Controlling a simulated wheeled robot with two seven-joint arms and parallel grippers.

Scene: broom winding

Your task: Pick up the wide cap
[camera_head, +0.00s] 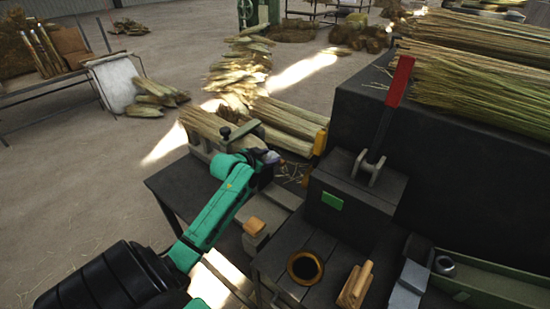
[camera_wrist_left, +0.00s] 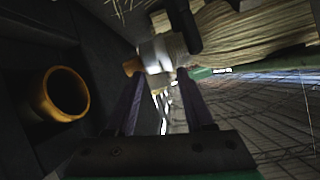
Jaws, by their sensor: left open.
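A round piece with an amber rim and a dark hollow (camera_head: 305,267), which looks like the wide cap, sits on the dark bench at the bottom middle of the head view. It also shows at the left of the wrist view (camera_wrist_left: 65,94). My left gripper (camera_head: 268,158) is beyond it, near the broom straw. In the wrist view its two dark fingers (camera_wrist_left: 160,95) stand apart with nothing held between them. The cap lies outside the fingers, to their left. My right gripper is not in view.
A bundle of straw (camera_wrist_left: 250,28) with a pale neck is close beyond the left fingers. A black box with a red lever (camera_head: 400,82) stands right of the left arm. A wooden piece (camera_head: 355,286) lies beside the cap. A green trough (camera_head: 490,283) is at the right.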

